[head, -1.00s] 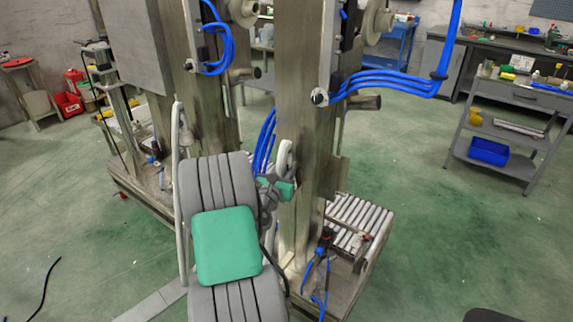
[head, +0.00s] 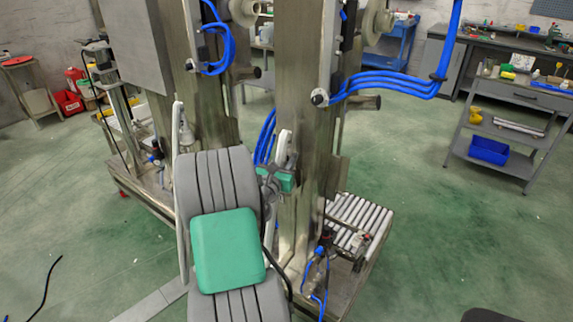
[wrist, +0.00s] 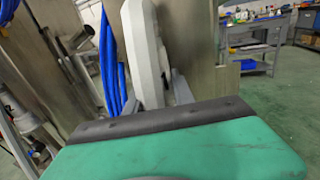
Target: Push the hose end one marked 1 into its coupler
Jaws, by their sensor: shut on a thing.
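My gripper (head: 280,172) is beside the steel column, at the end of my grey arm with green pads. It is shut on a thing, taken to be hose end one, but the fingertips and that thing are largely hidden. A pale grey curved part stands just above the gripper and shows large in the wrist view (wrist: 147,55). A bundle of blue hoses (head: 266,136) hangs behind and left of the gripper; it also shows in the wrist view (wrist: 109,65). I cannot make out the mark 1 or tell which fitting is its coupler.
The steel column (head: 302,130) stands close by the gripper. More blue hoses (head: 390,84) reach out from it at upper right. A roller bed (head: 355,222) and small fittings with blue lines (head: 316,272) are low at right. A grey cart (head: 510,125) stands farther right; green floor between is clear.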

